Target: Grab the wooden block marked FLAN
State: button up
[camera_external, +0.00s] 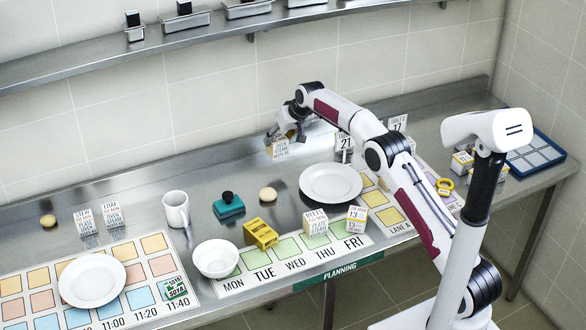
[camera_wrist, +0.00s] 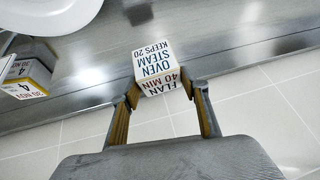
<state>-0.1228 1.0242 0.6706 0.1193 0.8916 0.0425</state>
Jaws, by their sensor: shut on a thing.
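My gripper (camera_wrist: 160,92) is shut on the block, with one finger at each side. In the external view my gripper (camera_external: 283,137) reaches down at the block from above. I cannot tell whether the block touches the counter.
A white mug (camera_external: 176,209), a teal stamp (camera_external: 228,205) and a yellow box (camera_external: 261,234) stand nearer the front. A wall shelf (camera_external: 110,55) runs above. Bare counter lies left of the block.

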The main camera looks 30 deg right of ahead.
jog(key=shift+s, duration=0.5)
jog(key=s, duration=1.8)
jog(key=shift+s, duration=0.3)
jog(key=shift+f, duration=0.1)
dwell(0.5)
jog(key=shift+d, duration=0.1)
